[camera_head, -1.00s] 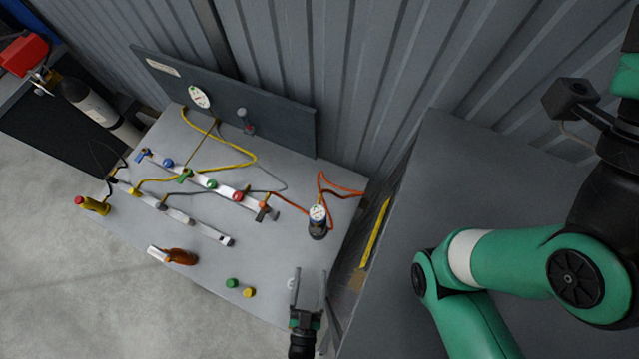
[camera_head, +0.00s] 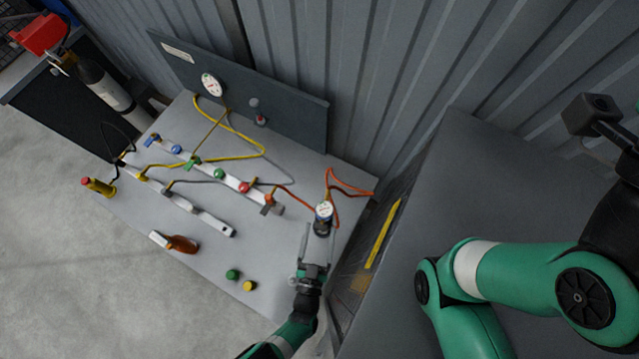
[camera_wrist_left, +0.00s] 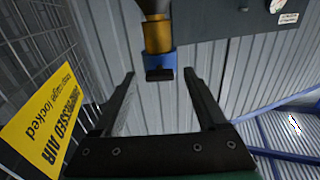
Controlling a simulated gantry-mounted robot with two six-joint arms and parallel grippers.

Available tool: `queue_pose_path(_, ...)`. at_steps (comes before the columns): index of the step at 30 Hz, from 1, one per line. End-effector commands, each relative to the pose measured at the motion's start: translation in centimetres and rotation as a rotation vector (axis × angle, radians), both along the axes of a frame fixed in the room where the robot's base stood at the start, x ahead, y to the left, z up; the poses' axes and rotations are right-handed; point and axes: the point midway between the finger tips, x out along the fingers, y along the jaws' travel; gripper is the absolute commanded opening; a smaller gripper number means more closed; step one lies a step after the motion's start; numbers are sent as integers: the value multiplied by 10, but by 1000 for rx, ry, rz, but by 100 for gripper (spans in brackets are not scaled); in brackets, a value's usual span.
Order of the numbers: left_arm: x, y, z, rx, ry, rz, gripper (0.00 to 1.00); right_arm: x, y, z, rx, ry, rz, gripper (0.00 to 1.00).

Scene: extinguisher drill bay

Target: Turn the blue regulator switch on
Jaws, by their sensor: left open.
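A small regulator with a white round gauge (camera_head: 324,210) and a dark body stands near the right edge of the grey bench, with an orange hose beside it. My left gripper (camera_head: 320,236) is open, its fingertips close to the near side of the regulator; I cannot tell whether they touch. In the left wrist view a brass fitting with a blue collar (camera_wrist_left: 160,60) and black end hangs ahead of the open, empty jaws (camera_wrist_left: 158,80). A blue handle (camera_head: 153,139) and a blue knob (camera_head: 176,150) sit at the left end of the valve rail.
The bench (camera_head: 205,265) also holds a green cap (camera_head: 233,274), a yellow cap (camera_head: 249,286) and an orange-brown handled tool (camera_head: 182,243). A panel (camera_head: 285,108) stands behind. A caged box with a yellow sign (camera_head: 383,233) is right of my left gripper.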

Motion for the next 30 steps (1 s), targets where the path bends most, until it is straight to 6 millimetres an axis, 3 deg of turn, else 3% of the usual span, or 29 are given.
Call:
queue_pose_path(2,0,0,0,0,0,0,75,0,0,0,0,0,0,80)
queue_pose_path(15,-1,0,0,0,0,0,0,0,0,0,0,0,0,80)
queue_pose_path(30,-1,0,0,-108,15,0,0,0,0,1,0,0,0,80)
